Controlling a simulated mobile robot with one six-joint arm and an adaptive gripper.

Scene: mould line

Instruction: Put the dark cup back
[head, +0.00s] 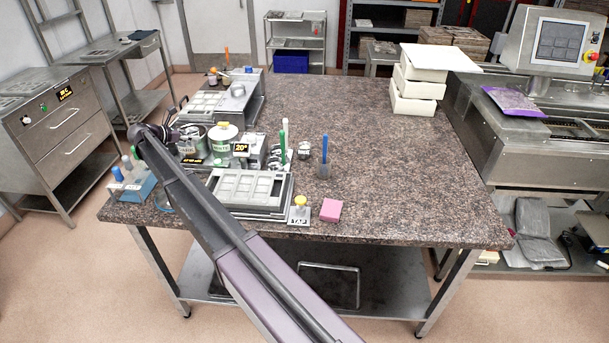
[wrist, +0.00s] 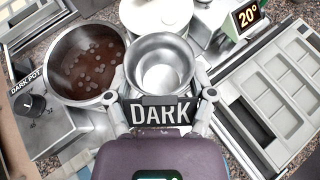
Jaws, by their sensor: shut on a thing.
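The dark cup (wrist: 160,62) is a round steel cup, empty inside as far as I see, in the middle of the wrist view. A black label reading DARK (wrist: 160,113) shows in front of it. My gripper (wrist: 158,88) is shut on the cup, one finger on each side. The cup is just right of the dark pot (wrist: 84,66), which holds brown chocolate with several pieces in it. Whether the cup touches anything below is hidden. In the head view my arm reaches the left side of the table, and I cannot make out the cup there.
A 20° display (wrist: 247,14) stands up right of the cup. A mould tray (wrist: 262,100) lies to the right. In the head view, a pink block (head: 330,210) and a blue-handled tool in a holder (head: 324,168) stand further right. The table's (head: 400,190) right half is mostly clear.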

